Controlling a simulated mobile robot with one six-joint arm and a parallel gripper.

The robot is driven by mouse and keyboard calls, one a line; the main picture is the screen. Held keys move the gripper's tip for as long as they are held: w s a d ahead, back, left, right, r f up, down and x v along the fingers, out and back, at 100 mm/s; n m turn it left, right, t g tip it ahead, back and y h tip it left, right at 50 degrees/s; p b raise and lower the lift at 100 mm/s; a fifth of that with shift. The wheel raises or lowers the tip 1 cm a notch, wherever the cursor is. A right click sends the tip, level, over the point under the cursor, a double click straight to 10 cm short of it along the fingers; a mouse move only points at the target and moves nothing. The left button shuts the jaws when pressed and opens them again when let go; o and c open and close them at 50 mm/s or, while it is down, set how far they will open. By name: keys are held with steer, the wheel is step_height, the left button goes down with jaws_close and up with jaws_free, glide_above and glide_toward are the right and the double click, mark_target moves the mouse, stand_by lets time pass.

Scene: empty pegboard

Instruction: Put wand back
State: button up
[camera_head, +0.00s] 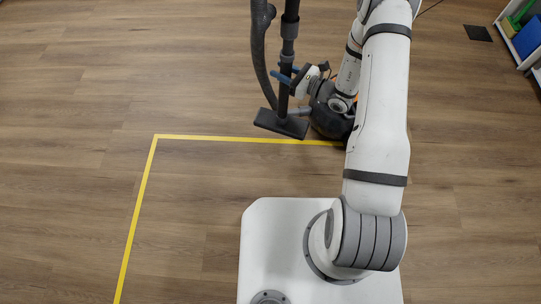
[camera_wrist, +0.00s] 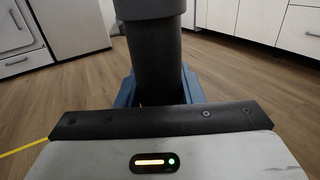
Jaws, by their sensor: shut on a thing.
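The wand is a dark vacuum tube (camera_head: 287,55) with a flat, wide floor head (camera_head: 281,124) at its lower end. It stands roughly upright in the head view, with a ribbed hose (camera_head: 259,60) beside it on the left. My gripper (camera_head: 283,76) has blue fingers and is shut on the tube above the floor head. In the wrist view the dark tube (camera_wrist: 154,65) rises between the blue fingers (camera_wrist: 158,91). The tube's upper end is out of frame. A dark rounded body (camera_head: 331,122), partly hidden by my arm, sits just right of the floor head.
Yellow tape (camera_head: 230,138) marks a corner on the wooden floor, near the floor head. A shelf (camera_head: 524,40) with green and blue items stands at the upper right. White cabinets (camera_wrist: 262,22) are in the wrist view's background. The floor at left is clear.

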steer(key=s+a+f+n+g+y+b, duration=0.2)
steer(key=a+f+n+g+b, duration=0.25)
steer(key=f, duration=0.65)
steer(key=m+b, duration=0.1)
steer(key=b, duration=0.2)
glide_above(265, 124)
steer(key=shift+g, duration=0.35)
step_height(265, 124, down, 10)
steer(key=shift+r, duration=0.1)
steer(key=o, duration=1.1)
steer(key=shift+o, duration=0.2)
